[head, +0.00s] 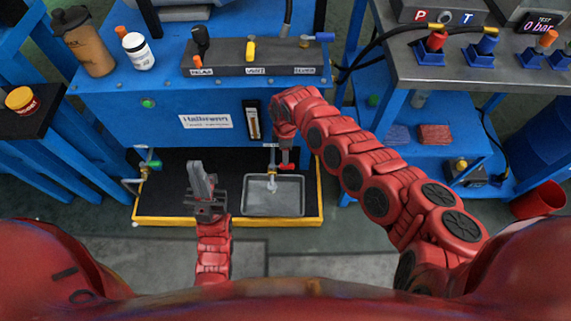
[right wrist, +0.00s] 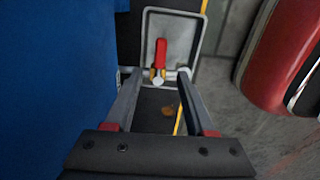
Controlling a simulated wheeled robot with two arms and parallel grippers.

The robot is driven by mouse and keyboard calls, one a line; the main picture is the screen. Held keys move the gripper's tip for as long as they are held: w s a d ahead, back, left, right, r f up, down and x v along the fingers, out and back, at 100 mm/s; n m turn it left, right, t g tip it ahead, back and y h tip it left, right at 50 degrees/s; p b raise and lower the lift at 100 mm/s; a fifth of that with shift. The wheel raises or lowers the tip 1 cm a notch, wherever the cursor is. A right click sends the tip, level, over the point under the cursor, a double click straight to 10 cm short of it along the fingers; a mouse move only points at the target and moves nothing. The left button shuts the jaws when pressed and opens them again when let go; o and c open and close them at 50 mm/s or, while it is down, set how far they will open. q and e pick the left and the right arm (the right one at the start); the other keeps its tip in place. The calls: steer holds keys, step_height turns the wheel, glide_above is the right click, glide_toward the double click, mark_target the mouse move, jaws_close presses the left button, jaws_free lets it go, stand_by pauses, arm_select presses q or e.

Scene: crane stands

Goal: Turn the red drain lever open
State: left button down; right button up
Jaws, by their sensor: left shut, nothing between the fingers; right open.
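The red drain lever (head: 286,167) sits on a small tap on the front of the blue unit, above a grey drip tray (head: 249,207). In the right wrist view the red lever (right wrist: 160,52) points up the picture from its brass fitting (right wrist: 157,76). My right gripper (right wrist: 157,78) is open, with the fitting seen between its fingertips and the lever just beyond them. I cannot tell whether they touch. In the head view my right arm partly hides this gripper. My left gripper (head: 196,168) is shut and empty, left of the tray.
The blue unit (head: 180,95) carries a valve block (head: 255,70) with several levers, a brown bottle (head: 84,42) and a white jar (head: 138,52). A yellow-edged black base (head: 160,219) lies below. Another tap (head: 146,166) is at its left. A bench (head: 440,70) stands right.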

mark_target(282, 167)
step_height(282, 167, down, 7)
steer(key=b, duration=0.3)
steer(key=shift+f, duration=0.1)
jaws_close()
stand_by(1.3)
